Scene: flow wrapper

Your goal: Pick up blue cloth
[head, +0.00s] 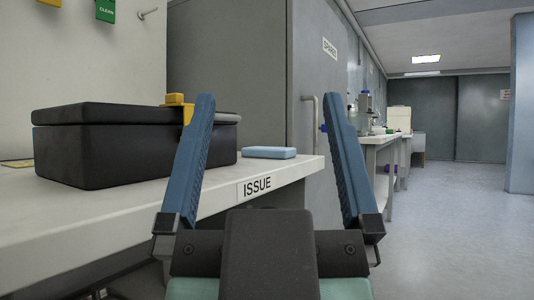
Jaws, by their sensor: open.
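The blue cloth (269,152) is a small, flat, light blue folded pad. It lies on the white counter (222,196) near its right end, above the ISSUE label. My gripper (268,105) is open, with its two blue fingers spread wide and nothing between them. In the head view the cloth shows between the fingers, beyond the gripper and apart from it.
A grey cabinet (315,80) marked SPARES stands behind. A bench (385,139) with equipment is further back. The floor (455,230) at right is clear.

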